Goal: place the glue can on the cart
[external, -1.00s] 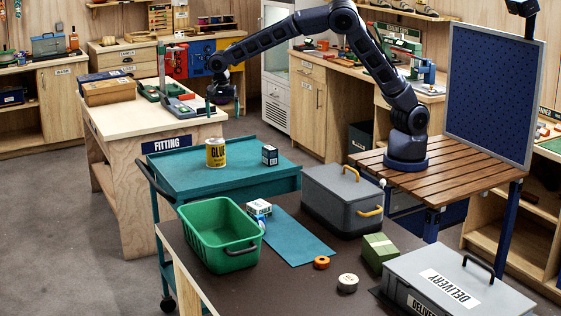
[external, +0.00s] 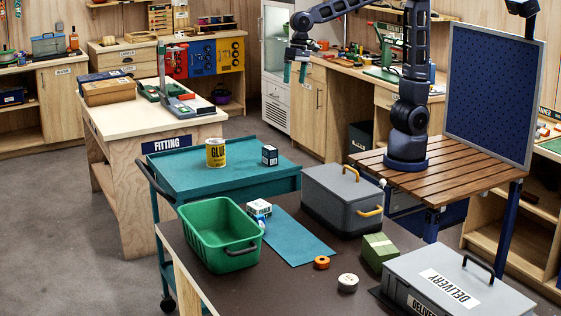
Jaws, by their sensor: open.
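The glue can (external: 215,152), yellow with a dark label, stands upright on the top of the teal cart (external: 195,181). A small dark box (external: 269,155) stands to its right on the same top. My gripper (external: 295,72) is open and empty, with its green fingers pointing down. It is high up, well behind and to the right of the can, in front of the glass-door fridge. Nothing touches the can.
A green tub (external: 217,240), a grey box with yellow handles (external: 335,205) and a grey delivery case (external: 455,285) stand on the dark table in front. The fitting bench (external: 122,116) is behind the cart at left. The cart top has free room.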

